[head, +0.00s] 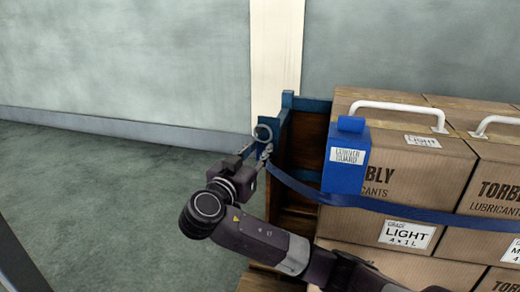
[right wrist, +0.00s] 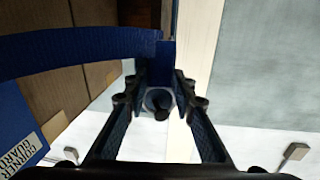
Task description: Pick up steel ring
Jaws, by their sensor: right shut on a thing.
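The steel ring (head: 264,126) shows in the head view at the tip of my right gripper (head: 258,151), beside the blue post of the rack. A blue strap (head: 350,201) runs from near the ring across the boxes. My right gripper is shut on the steel ring; its fingers hide the lower part of it. In the right wrist view, the two fingers of my right gripper (right wrist: 160,98) flank a small round grey piece, dark in the middle, and the strap (right wrist: 80,50) crosses above. My left gripper is not in view.
A blue-framed wooden rack (head: 301,100) stands against cardboard boxes (head: 420,165) with white handles. The grey floor (head: 90,200) to the left is clear, with a wall behind.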

